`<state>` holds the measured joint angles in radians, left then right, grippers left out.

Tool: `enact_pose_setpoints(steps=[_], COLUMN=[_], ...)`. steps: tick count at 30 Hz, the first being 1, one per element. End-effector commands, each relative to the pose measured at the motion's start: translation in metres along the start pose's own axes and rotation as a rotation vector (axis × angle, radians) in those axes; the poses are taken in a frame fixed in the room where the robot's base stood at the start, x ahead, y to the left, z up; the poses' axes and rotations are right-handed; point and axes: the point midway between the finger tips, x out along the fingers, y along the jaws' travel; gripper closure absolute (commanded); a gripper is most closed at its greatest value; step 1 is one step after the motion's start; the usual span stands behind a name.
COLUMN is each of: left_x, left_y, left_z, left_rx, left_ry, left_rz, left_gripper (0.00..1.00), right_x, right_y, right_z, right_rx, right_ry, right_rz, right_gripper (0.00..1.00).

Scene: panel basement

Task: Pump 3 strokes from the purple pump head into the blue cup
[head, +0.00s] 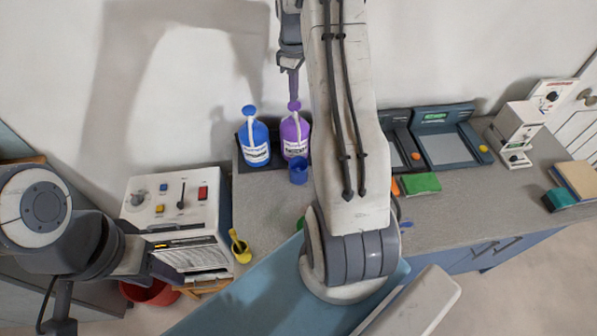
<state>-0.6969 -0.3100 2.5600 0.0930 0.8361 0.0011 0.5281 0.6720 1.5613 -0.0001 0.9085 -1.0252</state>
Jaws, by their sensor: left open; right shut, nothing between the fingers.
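The purple pump bottle (295,135) stands upright on the counter against the wall, with its purple pump head (294,106) on top. My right gripper (293,92) is shut and empty, pointing down directly over the pump head. Its tips are at or just above the head; I cannot tell whether they touch. The blue cup (298,172) stands just in front of the purple bottle, below its spout. Its contents cannot be made out. My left gripper (165,262) is open and empty at the left, in front of the white control box.
A blue pump bottle (255,145) stands close left of the purple one, in the same dark tray (237,160). The white control box (178,205) and a yellow cup (241,252) are to the left. Dark devices (448,140) and a green block (421,183) are right of my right arm.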

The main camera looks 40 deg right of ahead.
Motion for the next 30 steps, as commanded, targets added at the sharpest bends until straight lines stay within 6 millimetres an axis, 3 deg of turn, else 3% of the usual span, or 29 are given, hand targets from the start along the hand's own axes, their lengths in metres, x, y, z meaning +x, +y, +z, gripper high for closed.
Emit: enact_pose_setpoints(steps=[30], left_x=[0.017], left_y=[-0.001], left_z=[0.001], left_rx=[0.0], left_ry=[0.0], left_rz=[0.0], left_gripper=[0.5], right_x=[0.029], right_y=[0.0], right_z=[0.0], right_rx=[0.0], right_ry=[0.0], right_rz=[-0.001], right_gripper=[1.0])
